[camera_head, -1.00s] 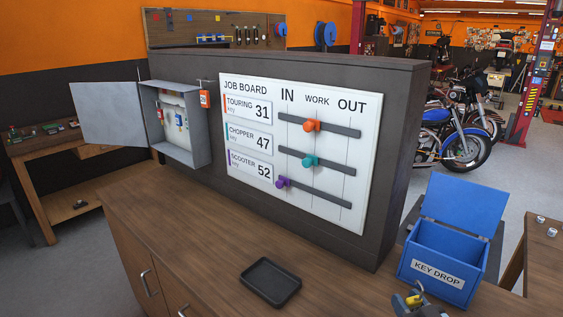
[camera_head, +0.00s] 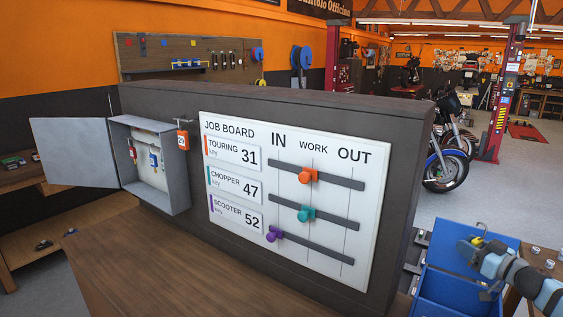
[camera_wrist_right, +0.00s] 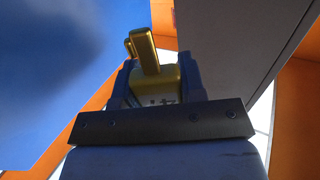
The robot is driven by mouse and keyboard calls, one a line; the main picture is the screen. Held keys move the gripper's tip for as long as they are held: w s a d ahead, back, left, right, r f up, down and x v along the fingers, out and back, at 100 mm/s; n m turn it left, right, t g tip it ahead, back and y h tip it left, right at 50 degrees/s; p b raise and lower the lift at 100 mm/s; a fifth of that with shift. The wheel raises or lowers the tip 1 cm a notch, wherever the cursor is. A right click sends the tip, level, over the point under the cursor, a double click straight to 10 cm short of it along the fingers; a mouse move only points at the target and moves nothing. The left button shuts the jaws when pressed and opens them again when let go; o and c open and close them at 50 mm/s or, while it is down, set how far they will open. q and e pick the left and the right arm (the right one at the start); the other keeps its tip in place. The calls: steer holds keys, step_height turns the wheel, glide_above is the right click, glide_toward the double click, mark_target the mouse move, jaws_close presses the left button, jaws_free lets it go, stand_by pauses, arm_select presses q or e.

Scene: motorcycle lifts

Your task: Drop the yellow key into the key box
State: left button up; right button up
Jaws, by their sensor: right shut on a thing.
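The yellow key (camera_head: 478,242) is in my right gripper (camera_head: 476,245), above the open blue key box (camera_head: 436,291) at the lower right of the head view. In the right wrist view the yellow key (camera_wrist_right: 147,52) sticks out between the blue fingers of my right gripper (camera_wrist_right: 155,85), which are shut on it. The key's exact height over the box is hard to tell. The box's lid (camera_head: 447,238) stands open behind. My right arm covers part of the box, and its front is cut off by the frame. My left gripper is not in view.
A dark partition carries the job board (camera_head: 290,190) with orange, teal and purple sliders. A grey wall cabinet (camera_head: 185,185) stands open at left, with red and blue items inside and an orange tag (camera_head: 183,140) at its side. A wooden counter (camera_head: 170,270) runs in front.

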steer(key=shift+s+d+f, duration=0.1)
steer(key=shift+s+f, duration=0.1)
steer(key=shift+s, duration=0.1)
steer(key=shift+s+d+f, duration=0.15)
steer(key=shift+s+f, duration=0.2)
steer(key=shift+f, duration=0.35)
steer(key=f+b, duration=0.4)
steer(key=b, duration=0.1)
steer(key=shift+w, duration=0.2)
steer(key=o, duration=0.7)
steer(key=shift+o, duration=1.2)
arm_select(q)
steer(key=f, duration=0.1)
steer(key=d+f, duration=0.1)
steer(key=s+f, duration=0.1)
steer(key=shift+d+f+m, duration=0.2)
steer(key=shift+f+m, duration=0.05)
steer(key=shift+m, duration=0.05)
arm_select(e)
steer(key=shift+r, duration=0.1)
